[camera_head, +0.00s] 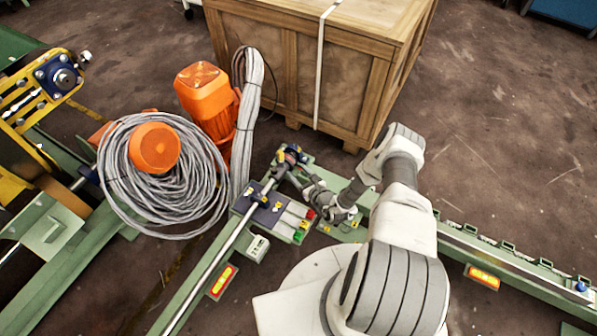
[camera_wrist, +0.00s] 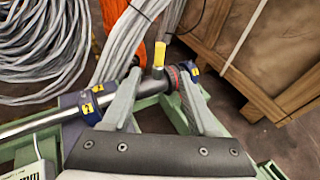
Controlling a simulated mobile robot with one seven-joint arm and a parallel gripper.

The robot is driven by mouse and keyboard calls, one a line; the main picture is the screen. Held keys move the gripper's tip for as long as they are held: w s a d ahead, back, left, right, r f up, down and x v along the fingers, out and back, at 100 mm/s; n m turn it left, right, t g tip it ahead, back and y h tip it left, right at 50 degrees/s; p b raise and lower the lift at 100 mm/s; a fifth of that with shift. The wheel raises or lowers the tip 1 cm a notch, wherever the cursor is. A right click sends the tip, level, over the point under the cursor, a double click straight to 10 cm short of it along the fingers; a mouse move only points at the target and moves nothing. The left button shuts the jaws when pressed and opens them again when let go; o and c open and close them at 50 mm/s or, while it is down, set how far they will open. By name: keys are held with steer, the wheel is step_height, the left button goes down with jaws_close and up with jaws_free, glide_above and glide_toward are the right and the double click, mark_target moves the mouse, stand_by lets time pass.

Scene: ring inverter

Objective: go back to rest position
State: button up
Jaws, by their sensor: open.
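My gripper (camera_wrist: 158,76) is open in the wrist view, with its two grey fingers apart. A metal shaft (camera_wrist: 148,84) with a dark red ring (camera_wrist: 176,76) and a yellow-marked piece (camera_wrist: 160,54) shows between and beyond the fingertips. I cannot tell whether the fingers touch them. I see nothing held. In the head view my arm bends down to the left, and my gripper (camera_head: 297,174) is low over the green machine frame (camera_head: 192,290), close to the shaft end. The arm partly hides the fixture there.
Coiled grey cable (camera_head: 122,190) and orange motors (camera_head: 203,90) stand left. A wooden crate (camera_head: 280,65) is behind. Open floor (camera_head: 510,130) lies right of the crate, beyond a green rail (camera_head: 515,268).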

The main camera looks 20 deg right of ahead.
stand_by(0.4)
steer(key=w+a+r+n+g+y, duration=0.25)
steer(key=r+n, duration=0.25)
steer(key=r, duration=0.4)
steer(key=w+a+r+n+g+y, duration=0.1)
steer(key=a+r+n+y, duration=0.3)
steer(key=r, duration=0.5)
steer(key=w+a+r+n+g+y, duration=0.1)
steer(key=a+r+n+g+y, duration=0.3)
steer(key=r, duration=0.6)
steer(key=s+a+r+n+g+h, duration=0.1)
steer(key=s+a+r+n+g, duration=0.1)
steer(key=s+r+n, duration=0.35)
steer(key=s+a+r+n+g+h, duration=0.1)
steer(key=s+r+n+g+h, duration=0.3)
steer(key=r, duration=0.7)
steer(key=s+d+r+n+t+h, duration=0.25)
steer(key=s+r+n, duration=0.2)
steer(key=s, duration=0.35)
steer(key=s+d+r+n+t+h, duration=0.1)
steer(key=s+d+r+n+h, duration=0.3)
steer(key=s, duration=0.4)
steer(key=s+d+r+n+t+h, duration=0.1)
steer(key=s+d+r+n+h, duration=0.15)
steer(key=s+r, duration=0.45)
step_height(320, 180, up, 20)
steer(key=s+p, duration=0.1)
steer(key=p, duration=1.9)
steer(key=shift+d+p, duration=0.3)
steer(key=shift+d, duration=0.15)
